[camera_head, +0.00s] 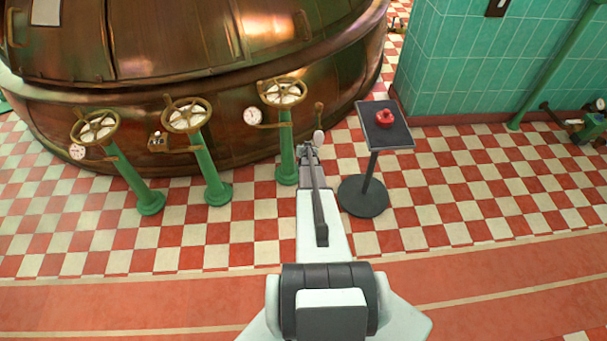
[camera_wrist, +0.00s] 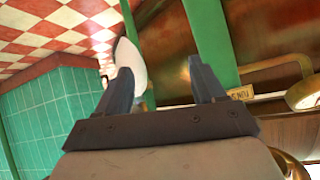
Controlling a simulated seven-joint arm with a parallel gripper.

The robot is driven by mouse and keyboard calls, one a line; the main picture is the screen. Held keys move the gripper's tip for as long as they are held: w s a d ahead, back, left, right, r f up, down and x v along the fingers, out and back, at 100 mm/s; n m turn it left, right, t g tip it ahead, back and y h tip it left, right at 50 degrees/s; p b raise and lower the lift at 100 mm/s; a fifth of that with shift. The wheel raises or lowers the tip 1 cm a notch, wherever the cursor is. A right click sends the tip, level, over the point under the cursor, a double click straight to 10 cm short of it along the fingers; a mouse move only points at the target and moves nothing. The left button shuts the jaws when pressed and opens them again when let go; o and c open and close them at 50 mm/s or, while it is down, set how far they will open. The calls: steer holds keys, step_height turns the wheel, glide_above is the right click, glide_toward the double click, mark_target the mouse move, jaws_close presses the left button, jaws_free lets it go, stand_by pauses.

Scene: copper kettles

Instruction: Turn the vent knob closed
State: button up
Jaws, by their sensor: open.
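A cream oval knob (camera_head: 319,136) shows just beyond my gripper, below a small brass fitting (camera_head: 319,107) at the copper kettle's right side. I take it for the vent knob. The knob also shows in the wrist view (camera_wrist: 131,62), partly hidden behind the left finger. A small plate (camera_wrist: 241,93) to the right there seems to read VENT upside down. My gripper (camera_head: 309,150) is open, with its fingers (camera_wrist: 160,68) apart. The knob appears nearer the left finger; whether they touch, I cannot tell.
A dark stand (camera_head: 399,136) carries a red knob-like thing (camera_head: 384,116) right of my gripper. Green columns with brass handwheels (camera_head: 283,92) stand left, before the copper kettle (camera_head: 180,60). A teal tiled wall (camera_head: 470,60) is at right.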

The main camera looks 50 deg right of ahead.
steer(key=s+a+f+g+y, duration=0.2)
steer(key=s+a, duration=0.4)
steer(key=a, duration=0.4)
steer(key=shift+s+f+n+g+y, duration=0.35)
steer(key=shift+f+y, duration=0.5)
steer(key=shift+y, duration=0.45)
